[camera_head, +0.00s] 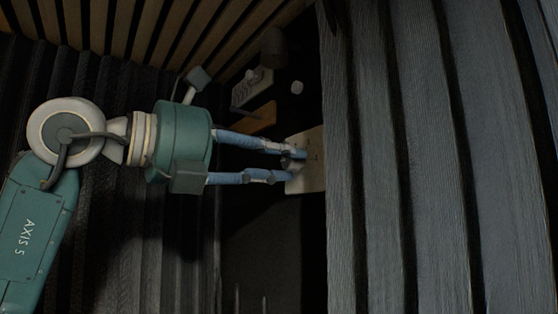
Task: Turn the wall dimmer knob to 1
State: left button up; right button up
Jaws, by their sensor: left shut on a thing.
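The wall dimmer is a pale cream plate (309,178) near the centre of the head view, with small dark marks to the right of the knob. Its metallic knob (291,163) sits between the fingertips of my left gripper (292,164). The blue fingers reach in from the left and are shut on the knob, one above it and one below. The fingers partly cover the knob, so I cannot read its setting. My right gripper is not in view.
A grey curtain (430,160) hangs close along the right of the plate. Above it are a wooden block (262,119), a light panel (251,88) and a small white round thing (297,87). Wooden slats (150,30) line the top left. The area below the plate is dark.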

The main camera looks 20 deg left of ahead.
pick_arm(q)
jog(key=shift+f, duration=0.15)
dwell(0.3)
jog(key=o, duration=1.2)
jog(key=shift+c, duration=0.2)
jog(key=shift+s+a, duration=0.1)
jog(key=v, duration=1.1)
jog(key=shift+s+a, duration=0.3)
